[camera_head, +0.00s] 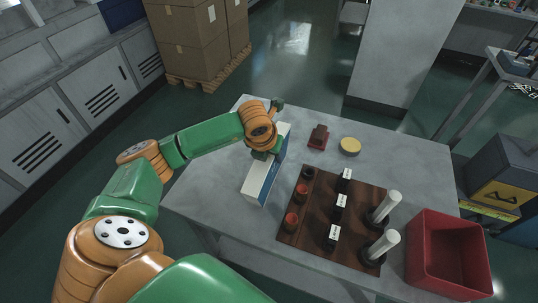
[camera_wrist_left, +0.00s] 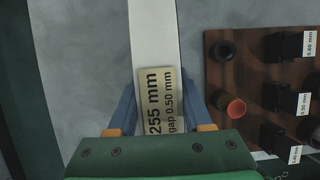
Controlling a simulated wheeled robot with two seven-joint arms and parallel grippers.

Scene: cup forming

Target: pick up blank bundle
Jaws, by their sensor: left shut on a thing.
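The long white piece with a blue side, which I take as the blank bundle (camera_head: 254,186), stands on the grey table left of the brown board. In the left wrist view the white strip (camera_wrist_left: 154,30) runs up from between my fingers, with a tan label (camera_wrist_left: 156,100) reading "255 mm gap 0.50 mm". My left gripper (camera_head: 269,151) is at its far part, shut on it, with one blue finger on each side in the left wrist view (camera_wrist_left: 158,90). The fingers hide part of it. I cannot tell whether it is clear of the table. My right gripper is not in view.
A brown board (camera_head: 318,212) holds dark and orange round pieces, labelled black blocks and two white cylinders (camera_head: 381,245). A red bin (camera_head: 447,252) is at the right. A yellow disc (camera_head: 350,146) and a small red-brown block (camera_head: 318,137) lie behind the board.

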